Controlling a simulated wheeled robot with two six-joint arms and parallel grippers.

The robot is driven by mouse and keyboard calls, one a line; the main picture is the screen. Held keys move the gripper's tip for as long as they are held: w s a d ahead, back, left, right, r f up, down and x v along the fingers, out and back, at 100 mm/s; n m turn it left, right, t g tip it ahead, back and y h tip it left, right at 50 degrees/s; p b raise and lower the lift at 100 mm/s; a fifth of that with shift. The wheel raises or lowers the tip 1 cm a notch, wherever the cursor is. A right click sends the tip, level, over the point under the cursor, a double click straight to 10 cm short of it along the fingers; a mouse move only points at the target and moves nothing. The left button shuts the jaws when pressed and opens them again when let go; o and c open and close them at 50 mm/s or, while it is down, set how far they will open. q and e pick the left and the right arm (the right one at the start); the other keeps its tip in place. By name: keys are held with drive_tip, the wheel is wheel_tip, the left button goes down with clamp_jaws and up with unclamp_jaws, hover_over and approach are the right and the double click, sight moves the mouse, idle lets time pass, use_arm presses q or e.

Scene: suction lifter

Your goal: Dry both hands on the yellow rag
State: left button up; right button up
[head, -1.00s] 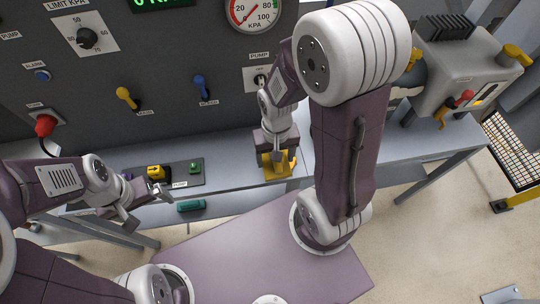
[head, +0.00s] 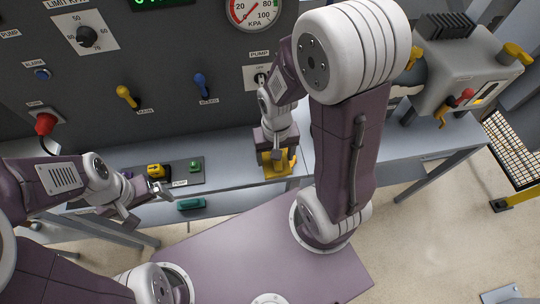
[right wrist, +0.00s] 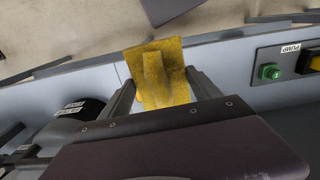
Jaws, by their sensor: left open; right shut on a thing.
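The yellow rag (head: 280,167) lies on the grey bench near its front edge. It also shows in the right wrist view (right wrist: 170,60), with a raised fold in its middle. My right gripper (head: 277,156) is over the rag, with its fingers on either side of the fold and shut on it. In the right wrist view my right gripper (right wrist: 162,90) points at the rag. My left gripper (head: 150,200) is open and empty, in front of the bench's left part and away from the rag.
A small button panel (head: 180,180) with yellow and green buttons lies on the bench between the grippers. A dark wall panel with levers, a red button (head: 45,123) and a gauge (head: 252,8) stands behind. A grey machine (head: 465,75) is at the right end.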

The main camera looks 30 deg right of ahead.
hover_over(243, 165)
wheel_tip(243, 165, down, 7)
drive_tip(key=shift+f, duration=1.85)
drive_tip(key=shift+s+f, duration=0.1)
drive_tip(key=shift+f, duration=0.15)
drive_tip(key=o, duration=0.9)
